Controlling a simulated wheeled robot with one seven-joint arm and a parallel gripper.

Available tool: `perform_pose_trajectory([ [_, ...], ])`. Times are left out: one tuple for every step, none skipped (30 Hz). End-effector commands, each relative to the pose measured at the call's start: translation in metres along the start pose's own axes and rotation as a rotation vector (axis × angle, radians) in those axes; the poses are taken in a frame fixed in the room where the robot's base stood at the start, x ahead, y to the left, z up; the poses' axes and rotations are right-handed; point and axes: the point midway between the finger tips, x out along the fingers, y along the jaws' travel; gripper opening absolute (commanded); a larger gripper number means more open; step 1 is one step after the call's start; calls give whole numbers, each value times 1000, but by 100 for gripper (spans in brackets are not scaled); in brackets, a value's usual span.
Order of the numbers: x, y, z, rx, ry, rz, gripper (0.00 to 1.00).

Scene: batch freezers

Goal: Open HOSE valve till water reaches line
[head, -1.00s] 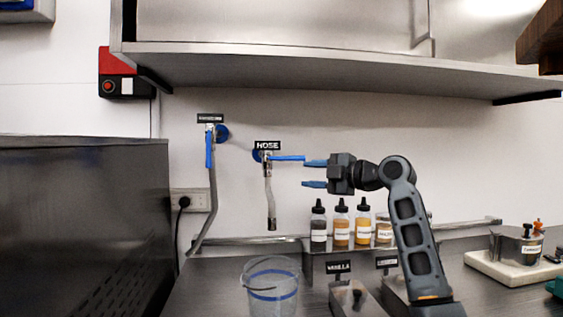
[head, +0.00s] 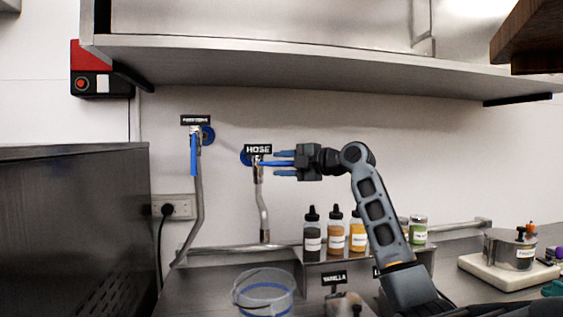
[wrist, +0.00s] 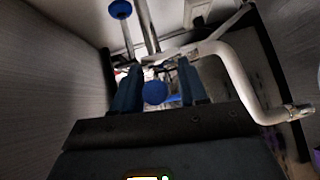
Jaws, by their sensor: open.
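The HOSE valve has a blue lever handle (head: 268,163) that points right, level, from the tap under the HOSE label (head: 258,149). Its spout (head: 263,210) hangs down the wall. My gripper (head: 284,164) is open, with its fingers above and below the end of the handle. In the wrist view the blue handle end (wrist: 155,92) sits between my two fingers (wrist: 158,90). A clear bucket (head: 265,284) with a blue line (head: 268,310) stands on the counter below the spout.
A second tap with a blue lever hanging down (head: 194,155) is to the left. Sauce bottles (head: 335,231) stand on a small rack to the right. A steel shelf (head: 300,62) runs overhead. A dark machine (head: 70,230) stands at the left.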

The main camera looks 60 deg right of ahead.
Motion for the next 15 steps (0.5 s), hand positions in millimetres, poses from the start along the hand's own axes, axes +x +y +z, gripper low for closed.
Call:
perform_pose_trajectory([
  [3,0,0,1,0,-1,43],
  [4,0,0,1,0,-1,43],
  [5,0,0,1,-1,-1,43],
  [6,0,0,1,-1,-1,43],
  [6,0,0,1,-1,-1,43],
  [6,0,0,0,-1,0,43],
  [6,0,0,0,-1,0,43],
  [6,0,0,0,-1,0,43],
  [6,0,0,0,-1,0,43],
  [6,0,0,0,-1,0,43],
  [6,0,0,0,-1,0,42],
  [6,0,0,1,-1,0,38],
  [6,0,0,1,-1,0,35],
  [6,0,0,1,-1,0,32],
  [6,0,0,1,-1,0,28],
])
